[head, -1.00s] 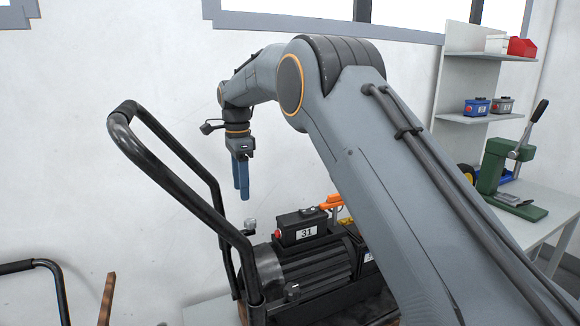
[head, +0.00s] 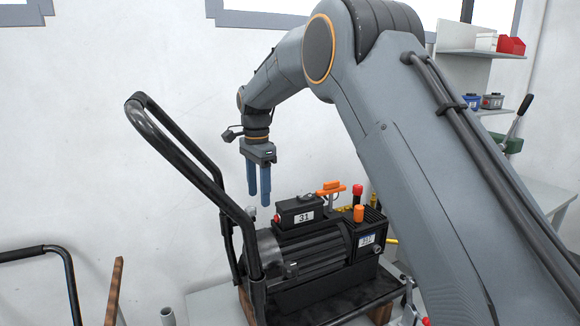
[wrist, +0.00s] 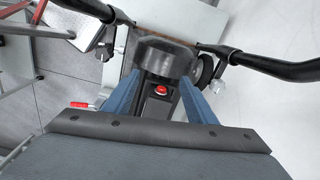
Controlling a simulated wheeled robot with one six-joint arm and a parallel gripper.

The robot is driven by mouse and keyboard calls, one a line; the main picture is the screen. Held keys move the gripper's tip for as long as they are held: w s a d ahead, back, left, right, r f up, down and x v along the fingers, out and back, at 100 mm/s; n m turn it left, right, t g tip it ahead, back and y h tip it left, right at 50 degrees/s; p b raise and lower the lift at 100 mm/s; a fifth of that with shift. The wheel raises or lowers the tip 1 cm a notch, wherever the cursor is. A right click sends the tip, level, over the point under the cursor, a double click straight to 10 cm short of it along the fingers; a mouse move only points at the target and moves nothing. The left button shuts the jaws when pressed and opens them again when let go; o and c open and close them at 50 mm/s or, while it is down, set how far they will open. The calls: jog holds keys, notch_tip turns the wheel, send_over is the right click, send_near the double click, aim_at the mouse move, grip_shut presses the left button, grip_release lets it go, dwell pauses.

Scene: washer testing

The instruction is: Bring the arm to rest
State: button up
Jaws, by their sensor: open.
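My gripper (head: 259,185) hangs from the raised arm with its two blue fingers pointing down. The fingers are apart and nothing shows between them. In the wrist view the blue fingers (wrist: 162,90) frame part of the unit and a red button (wrist: 161,89) below. The fingers look clear of the unit.
A black tubular handle (head: 185,165) rises left of the motor unit, close to my gripper. A second black rail (head: 30,254) stands at the far left. Shelves with small boxes (head: 480,100) and a green press (head: 510,142) are at the right.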

jog(key=s+d+f+n+b, duration=0.1)
jog(key=s+d+f+n, duration=0.15)
jog(key=d, duration=0.25)
jog(key=s+d+f+n+b, duration=0.1)
jog(key=s+d+f+b, duration=0.15)
jog(key=d, duration=0.25)
jog(key=s+d+f+n+b, duration=0.1)
jog(key=s+d+f+n, duration=0.1)
jog(key=s+d+f, duration=0.3)
jog(key=s+d+f+n+b, duration=0.2)
jog(key=s+d, duration=0.5)
jog(key=s, duration=0.5)
jog(key=s+d+f+n+b, duration=0.1)
jog(key=s+d+f+n, duration=0.2)
jog(key=s+d+f, duration=0.3)
jog(key=s+f, duration=0.1)
jog(key=s, duration=0.2)
jog(key=shift+s+d+f+n+t+b, duration=0.15)
jog(key=shift+s+f+n+t+b, duration=0.15)
jog(key=shift+f+n+b, duration=0.1)
